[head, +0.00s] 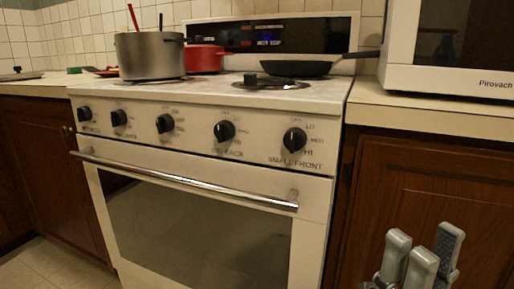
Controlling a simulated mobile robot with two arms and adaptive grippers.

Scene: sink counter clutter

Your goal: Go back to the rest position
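My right gripper (422,256) shows at the bottom right of the head view, in front of the brown cabinet doors. Its grey fingers point up and stand apart, with nothing seen between them. Its lower part is cut off by the picture edge. It is well in front of and below the countertop, to the right of the white stove (310,215). My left gripper is not in view.
A grey pot (150,55), a red pot (206,58) and a black pan (296,68) sit on the stove. A white microwave (450,80) stands on the right counter (400,112). The oven handle (190,180) sticks out. Tiled floor is clear at lower left.

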